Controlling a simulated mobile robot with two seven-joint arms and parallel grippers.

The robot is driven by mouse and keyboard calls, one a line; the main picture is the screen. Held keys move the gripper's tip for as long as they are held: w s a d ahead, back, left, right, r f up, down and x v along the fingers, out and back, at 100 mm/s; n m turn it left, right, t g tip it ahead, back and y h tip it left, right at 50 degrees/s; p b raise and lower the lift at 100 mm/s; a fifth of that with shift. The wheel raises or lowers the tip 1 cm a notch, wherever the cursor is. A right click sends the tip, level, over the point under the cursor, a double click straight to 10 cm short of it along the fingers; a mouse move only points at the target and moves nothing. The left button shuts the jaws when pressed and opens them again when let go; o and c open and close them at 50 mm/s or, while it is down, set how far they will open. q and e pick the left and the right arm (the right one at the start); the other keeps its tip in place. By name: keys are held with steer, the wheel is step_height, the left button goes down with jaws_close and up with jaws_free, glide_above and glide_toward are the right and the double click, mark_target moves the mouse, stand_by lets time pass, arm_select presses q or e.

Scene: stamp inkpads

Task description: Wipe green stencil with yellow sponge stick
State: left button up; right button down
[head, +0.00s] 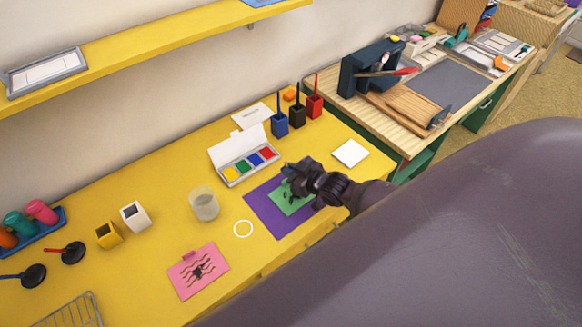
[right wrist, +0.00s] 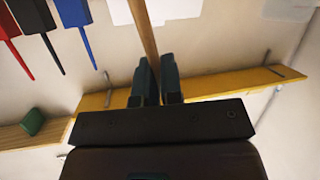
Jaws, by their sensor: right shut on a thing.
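The green stencil (head: 291,205) lies on a purple mat (head: 262,208) near the right front of the yellow table; my right gripper hides part of it. My right gripper (head: 292,180) is over the stencil. In the right wrist view my right gripper (right wrist: 158,72) is shut on a thin wooden stick (right wrist: 143,28). The yellow sponge end of the stick is not visible, so I cannot tell whether it touches the stencil. My left gripper is out of view.
A paint box (head: 237,172) is behind the mat, a glass jar (head: 203,204) to its left. Blue, black and red pots (head: 297,116) stand at the back. A white tile (head: 350,153) is to the right, a pink card (head: 198,271) in front.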

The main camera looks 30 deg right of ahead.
steer(key=shift+a, duration=0.35)
steer(key=shift+a, duration=0.2)
steer(key=shift+s+a+p, duration=0.1)
steer(key=shift+a+p, duration=0.2)
steer(key=shift+p, duration=0.05)
steer(key=shift+d, duration=0.1)
steer(key=shift+d, duration=0.5)
steer(key=shift+d, duration=0.15)
steer(key=shift+d, duration=0.4)
